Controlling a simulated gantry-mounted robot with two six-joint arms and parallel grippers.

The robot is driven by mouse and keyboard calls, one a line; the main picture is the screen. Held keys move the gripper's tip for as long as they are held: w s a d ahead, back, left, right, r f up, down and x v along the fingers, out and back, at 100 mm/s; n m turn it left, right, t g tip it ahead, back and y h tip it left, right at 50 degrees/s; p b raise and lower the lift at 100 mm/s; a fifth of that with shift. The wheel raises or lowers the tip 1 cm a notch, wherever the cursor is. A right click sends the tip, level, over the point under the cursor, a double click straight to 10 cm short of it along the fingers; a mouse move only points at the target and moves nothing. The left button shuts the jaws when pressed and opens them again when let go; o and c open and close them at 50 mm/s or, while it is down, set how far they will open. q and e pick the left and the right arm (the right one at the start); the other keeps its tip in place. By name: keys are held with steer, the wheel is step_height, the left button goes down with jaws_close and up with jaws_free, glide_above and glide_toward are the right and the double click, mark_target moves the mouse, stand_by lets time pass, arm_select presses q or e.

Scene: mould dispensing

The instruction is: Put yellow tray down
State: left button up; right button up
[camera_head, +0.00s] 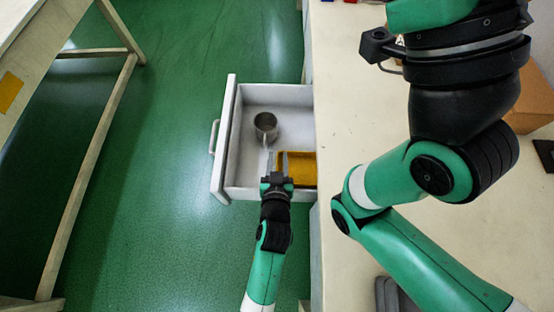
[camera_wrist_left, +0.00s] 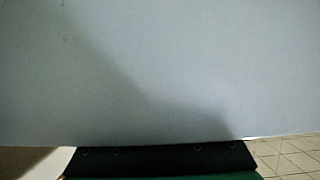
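The yellow tray (camera_head: 300,168) lies inside the pulled-out drawer, at its near right corner. Its right part reaches to the counter's edge. My left gripper (camera_head: 277,160) reaches into the drawer from below in the head view, at the tray's left end. Its two fingers stand apart, one on each side of the tray's left edge. Whether they touch the tray is too small to tell.
The white drawer (camera_head: 232,125) also holds a metal mug (camera_head: 265,127), just beyond my left gripper. The pale counter (camera_head: 350,110) lies to the right, with a cardboard box (camera_head: 535,100) at its far side. Green floor is clear left of the drawer.

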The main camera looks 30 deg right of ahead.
arm_select(q)
steer(key=p+v, duration=0.5)
steer(key=v, duration=0.7)
steer(key=shift+s+r+p, duration=0.2)
steer(key=shift+p, duration=0.2)
steer(key=shift+a, duration=0.1)
steer(key=w+a+r+n+t, duration=0.1)
steer(key=w+a+r+t, duration=0.25)
steer(key=r, duration=0.85)
steer(key=w+a+r+n+t+y, duration=0.15)
steer(key=w+a+r, duration=0.3)
steer(key=r, duration=0.65)
steer(key=w+a+r+n+t, duration=0.25)
steer(key=w+r, duration=0.25)
steer(key=r, duration=0.7)
steer(key=s+a+r+t+y, duration=0.1)
steer(key=s+a+r+t, duration=0.1)
steer(key=a+r, duration=0.3)
steer(key=s+a+r+t+y, duration=0.1)
steer(key=s+a+r+t, duration=0.2)
steer(key=r, duration=0.8)
steer(key=s+a+r+t+y, duration=0.1)
steer(key=s+a+r+t, duration=0.2)
steer(key=s+a+r, duration=0.2)
step_height(320, 180, up, 4)
steer(key=a, duration=0.2)
steer(key=shift+a+f, duration=0.25)
steer(key=shift+a, duration=0.05)
